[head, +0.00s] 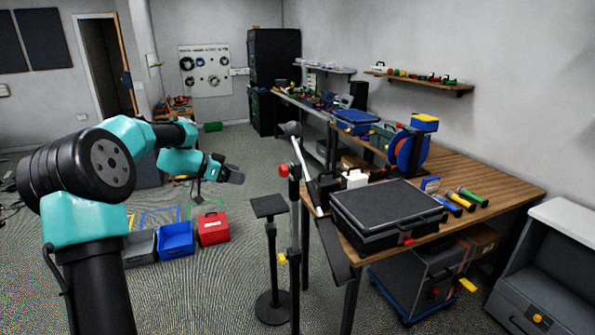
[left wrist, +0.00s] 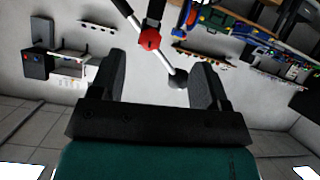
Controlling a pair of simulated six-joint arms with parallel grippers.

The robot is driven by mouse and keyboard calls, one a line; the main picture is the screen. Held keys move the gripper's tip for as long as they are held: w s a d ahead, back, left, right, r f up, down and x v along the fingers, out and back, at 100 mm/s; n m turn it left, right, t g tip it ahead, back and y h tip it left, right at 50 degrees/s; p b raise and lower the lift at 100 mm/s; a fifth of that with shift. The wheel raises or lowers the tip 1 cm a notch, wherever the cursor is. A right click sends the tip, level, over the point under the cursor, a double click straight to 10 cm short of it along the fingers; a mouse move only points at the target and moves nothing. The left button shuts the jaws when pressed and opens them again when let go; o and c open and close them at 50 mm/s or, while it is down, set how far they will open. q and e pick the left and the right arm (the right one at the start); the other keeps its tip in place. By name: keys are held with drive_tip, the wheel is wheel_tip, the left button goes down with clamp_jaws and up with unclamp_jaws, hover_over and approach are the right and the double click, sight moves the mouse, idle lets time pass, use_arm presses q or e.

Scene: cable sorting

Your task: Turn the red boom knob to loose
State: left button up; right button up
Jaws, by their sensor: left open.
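The red boom knob (head: 284,170) sits near the top of a dark upright stand (head: 294,225), where the pale boom (head: 304,172) crosses it. In the left wrist view the red knob (left wrist: 150,39) shows beyond the open jaws, between the fingers and above their tips in the picture. The boom (left wrist: 165,62) runs slantwise there to a dark end piece (left wrist: 179,78). My left gripper (head: 236,175) is open and empty, to the left of the knob and apart from it. The knob's loose or tight setting cannot be read. My right gripper is not in view.
A yellow knob (head: 282,259) is lower on the stand. A small black-topped stand (head: 269,207) is just left of it. The wooden workbench (head: 490,180) with a black case (head: 385,210) is to the right. Blue (head: 176,240) and red (head: 213,229) bins stand on the floor.

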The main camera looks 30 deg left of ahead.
sight(282, 170)
use_arm(q)
drive_tip(key=shift+m+t+h, duration=0.3)
drive_tip(key=shift+m+h, duration=0.2)
drive_tip(key=shift+m, duration=0.4)
drive_tip(key=r, duration=0.5)
drive_tip(key=shift+s+a+r, duration=0.2)
drive_tip(key=shift+s+a, duration=0.05)
drive_tip(key=shift+a, duration=0.05)
drive_tip(key=shift+w+d+f, duration=0.1)
drive_tip(key=x, duration=1.7)
drive_tip(key=shift+f, duration=0.1)
drive_tip(key=shift+c, duration=0.3)
drive_tip(key=c, duration=0.8)
drive_tip(key=shift+c, duration=0.2)
